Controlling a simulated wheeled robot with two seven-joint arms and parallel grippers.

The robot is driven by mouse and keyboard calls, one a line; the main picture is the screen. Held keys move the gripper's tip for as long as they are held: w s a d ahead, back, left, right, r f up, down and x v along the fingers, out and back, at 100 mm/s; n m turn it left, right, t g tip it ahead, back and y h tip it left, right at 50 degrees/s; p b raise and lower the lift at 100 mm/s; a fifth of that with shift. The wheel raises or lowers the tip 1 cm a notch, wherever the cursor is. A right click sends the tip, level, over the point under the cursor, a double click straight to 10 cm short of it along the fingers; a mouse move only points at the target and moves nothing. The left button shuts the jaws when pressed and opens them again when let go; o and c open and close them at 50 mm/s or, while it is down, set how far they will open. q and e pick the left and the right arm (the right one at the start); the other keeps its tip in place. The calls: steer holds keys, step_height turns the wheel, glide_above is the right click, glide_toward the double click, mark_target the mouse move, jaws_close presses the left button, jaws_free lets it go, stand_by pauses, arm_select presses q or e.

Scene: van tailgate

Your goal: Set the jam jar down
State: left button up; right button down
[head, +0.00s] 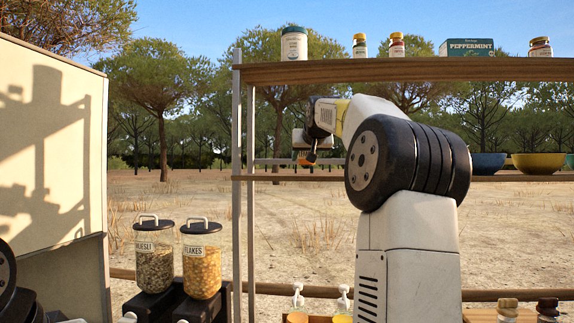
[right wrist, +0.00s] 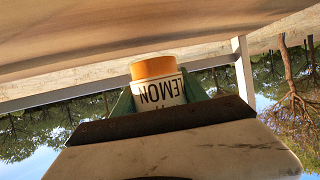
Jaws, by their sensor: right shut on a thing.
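The jam jar (right wrist: 158,92) has a white label reading LEMON, upside down in the right wrist view, and an orange end. My right gripper (head: 309,153) is shut on it. In the head view the jar's orange part (head: 304,162) shows low, just above the lower shelf board (head: 270,177). The wrist picture is inverted, and the orange end faces the wooden board (right wrist: 90,40). Whether the jar touches the board I cannot tell. My right arm hides much of the shelf. My left gripper is not in view.
The upper shelf (head: 400,70) holds a white tub (head: 294,44), small jars and a green PEPPERMINT box (head: 468,47). Bowls (head: 538,163) stand at the right on the lower shelf. Two cereal dispensers (head: 201,262) stand left of the shelf post (head: 237,200). Pump bottles (head: 343,300) stand below.

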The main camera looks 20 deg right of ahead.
steer(key=shift+s+f, duration=0.15)
steer(key=shift+f, duration=1)
steer(key=shift+f, duration=0.15)
steer(key=c, duration=0.6)
jaws_free()
steer(key=v, duration=1.2)
